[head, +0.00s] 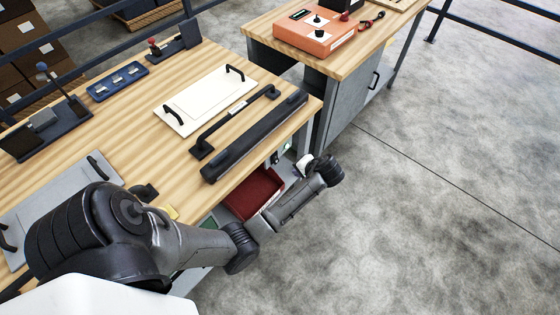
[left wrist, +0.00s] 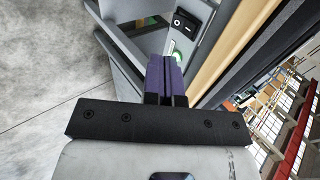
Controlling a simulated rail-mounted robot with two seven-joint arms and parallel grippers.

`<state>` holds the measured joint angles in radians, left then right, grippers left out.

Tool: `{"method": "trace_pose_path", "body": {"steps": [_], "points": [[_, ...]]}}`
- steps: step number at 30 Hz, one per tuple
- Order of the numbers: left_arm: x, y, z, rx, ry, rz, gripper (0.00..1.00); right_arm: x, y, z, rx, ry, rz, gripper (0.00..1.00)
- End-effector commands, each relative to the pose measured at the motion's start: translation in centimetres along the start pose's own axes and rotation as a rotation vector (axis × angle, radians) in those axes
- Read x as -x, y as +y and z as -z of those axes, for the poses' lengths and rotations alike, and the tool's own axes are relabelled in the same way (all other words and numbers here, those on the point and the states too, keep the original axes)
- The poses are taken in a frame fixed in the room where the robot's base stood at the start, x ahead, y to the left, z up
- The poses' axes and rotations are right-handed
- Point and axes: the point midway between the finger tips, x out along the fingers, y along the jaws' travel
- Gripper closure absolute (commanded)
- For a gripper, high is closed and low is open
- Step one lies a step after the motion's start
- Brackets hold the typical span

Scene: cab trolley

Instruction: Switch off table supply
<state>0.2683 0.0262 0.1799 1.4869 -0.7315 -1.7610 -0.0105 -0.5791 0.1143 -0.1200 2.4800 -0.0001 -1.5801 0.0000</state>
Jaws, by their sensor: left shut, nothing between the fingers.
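A grey supply panel (left wrist: 207,40) is mounted under the table edge. It carries a black rocker switch (left wrist: 184,20) with a white mark and a round green-lit part (left wrist: 174,52). In the head view, the panel shows small at the table's near right side, with the green light (head: 287,146) visible. My left gripper (head: 297,165) is beside the panel, partly hidden by its own wrist. In the left wrist view its purple fingers (left wrist: 165,68) are together and empty, pointing at the panel and overlapping the green-lit part. Contact cannot be told. My right gripper is not in view.
The wooden table (head: 140,120) holds a white plate with handles (head: 205,100), a black bar (head: 255,138) and a blue tray (head: 118,82). A second table carries an orange box (head: 315,32). The floor at right is clear.

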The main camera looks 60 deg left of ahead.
Motion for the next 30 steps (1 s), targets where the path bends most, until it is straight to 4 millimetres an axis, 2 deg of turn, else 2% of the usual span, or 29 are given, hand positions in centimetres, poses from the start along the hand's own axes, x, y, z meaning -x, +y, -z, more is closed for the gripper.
{"method": "trace_pose_path", "body": {"steps": [3, 6, 20, 26, 30], "points": [[0.6, -0.5, 1.5, 0.011, -0.036, 0.027, 1.0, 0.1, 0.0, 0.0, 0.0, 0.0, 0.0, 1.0], [0.8, -0.8, 2.1, 0.014, -0.052, 0.039, 1.0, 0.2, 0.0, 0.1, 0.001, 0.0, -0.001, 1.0], [0.6, -0.9, 2.2, 0.015, -0.057, 0.045, 1.0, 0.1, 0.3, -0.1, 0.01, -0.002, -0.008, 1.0], [-1.7, -0.9, 2.1, 0.015, -0.059, 0.046, 1.0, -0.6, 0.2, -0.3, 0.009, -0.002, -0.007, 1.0], [-4.4, -0.9, 1.9, 0.015, -0.059, 0.047, 1.0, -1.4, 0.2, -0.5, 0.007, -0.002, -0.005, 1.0]]}}
